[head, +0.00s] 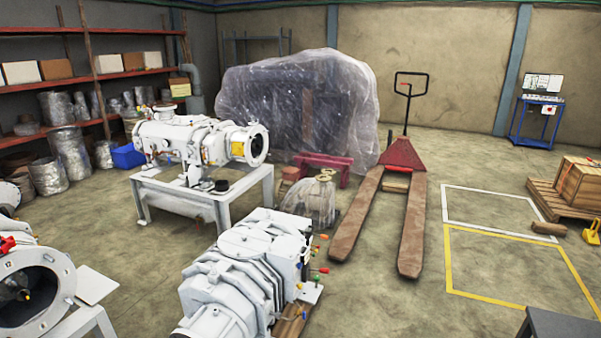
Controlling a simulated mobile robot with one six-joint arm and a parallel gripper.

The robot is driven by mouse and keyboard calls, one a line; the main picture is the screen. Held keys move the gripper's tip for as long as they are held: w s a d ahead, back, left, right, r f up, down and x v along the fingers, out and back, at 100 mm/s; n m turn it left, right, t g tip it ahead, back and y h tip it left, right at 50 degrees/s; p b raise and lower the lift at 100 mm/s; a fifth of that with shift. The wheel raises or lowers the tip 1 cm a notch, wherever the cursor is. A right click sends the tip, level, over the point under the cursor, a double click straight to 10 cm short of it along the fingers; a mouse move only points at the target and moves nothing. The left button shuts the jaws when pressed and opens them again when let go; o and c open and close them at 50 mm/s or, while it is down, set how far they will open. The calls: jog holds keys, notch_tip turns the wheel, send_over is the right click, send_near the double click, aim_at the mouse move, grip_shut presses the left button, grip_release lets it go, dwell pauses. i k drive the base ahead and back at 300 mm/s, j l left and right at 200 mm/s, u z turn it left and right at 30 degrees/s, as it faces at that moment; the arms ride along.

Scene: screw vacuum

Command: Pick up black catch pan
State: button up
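A small black round object (221,186), which looks like the black catch pan, is on the white table (237,193) under the right part of the white screw vacuum pump (197,141). It is small and far off, so its exact shape is hard to tell. My gripper is not in view.
A second white machine (246,266) stands in the foreground, and another with a round flange (30,290) is at the lower left. A red pallet jack (402,154) is right of centre. Shelves (92,77) line the left wall. Floor around the yellow marking (516,268) is clear.

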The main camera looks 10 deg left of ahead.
aim_at(218, 188)
jog(key=i+z, duration=0.45)
jog(key=i, duration=2.85)
jog(key=i+j+u, duration=0.15)
jog(key=i+u, duration=0.7)
jog(key=i, duration=0.2)
jog(key=i+l+u, duration=0.2)
jog(key=i+u, duration=0.2)
jog(key=i, duration=0.15)
jog(key=i+l+u, duration=0.85)
jog(key=i+j+u, duration=0.15)
jog(key=i+u, duration=0.65)
jog(key=i, duration=0.25)
jog(key=i+l+u, duration=0.2)
jog(key=i+u, duration=0.2)
jog(key=i+l+u, duration=0.4)
jog(key=i, duration=0.2)
jog(key=i+l+u, duration=0.4)
